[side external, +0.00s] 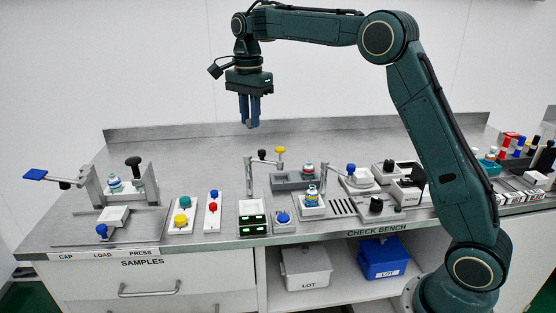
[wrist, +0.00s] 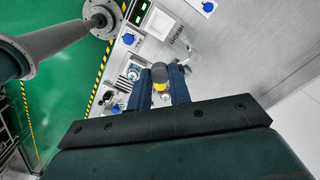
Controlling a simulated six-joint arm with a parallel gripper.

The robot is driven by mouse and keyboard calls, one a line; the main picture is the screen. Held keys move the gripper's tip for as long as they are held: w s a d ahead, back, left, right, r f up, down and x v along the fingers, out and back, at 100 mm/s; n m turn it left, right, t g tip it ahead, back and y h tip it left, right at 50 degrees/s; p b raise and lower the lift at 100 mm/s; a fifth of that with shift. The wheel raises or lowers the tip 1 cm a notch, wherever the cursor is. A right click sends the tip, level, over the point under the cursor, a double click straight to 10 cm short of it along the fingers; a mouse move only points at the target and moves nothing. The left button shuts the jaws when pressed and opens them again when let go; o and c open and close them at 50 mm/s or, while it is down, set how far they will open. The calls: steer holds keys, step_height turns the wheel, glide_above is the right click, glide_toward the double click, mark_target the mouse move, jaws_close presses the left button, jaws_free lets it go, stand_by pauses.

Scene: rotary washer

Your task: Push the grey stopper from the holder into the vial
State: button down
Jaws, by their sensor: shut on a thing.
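My gripper (side external: 250,122) points down in the air, well above the bench. In the wrist view its fingers (wrist: 161,76) are closed around a small grey piece (wrist: 159,70), which appears to be the grey stopper. Small vials stand on the bench: one (side external: 312,196) on a white stand at the front, one (side external: 309,169) behind it by a grey block, and one (side external: 114,184) in the press at the left. I cannot tell which vial is the task's one, nor which fixture is the stopper's holder. The held piece touches no vial.
Below are a yellow-knobbed post (side external: 280,151), a display box (side external: 252,217), a blue-button box (side external: 283,219) and button panels (side external: 182,215). A lever press (side external: 120,190) stands left. Racks of coloured items (side external: 515,150) stand far right. The bench's back strip is mostly clear.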

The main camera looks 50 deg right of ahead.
glide_above(312, 189)
step_height(312, 189, down, 11)
steer(key=shift+w+d+f, duration=0.2)
steer(key=shift+d, duration=0.25)
steer(key=shift+f, duration=0.25)
steer(key=shift+f, duration=2.9)
steer(key=shift+f, duration=0.5)
stand_by(2.0)
stand_by(0.4)
steer(key=c, duration=1.2)
jaws_free()
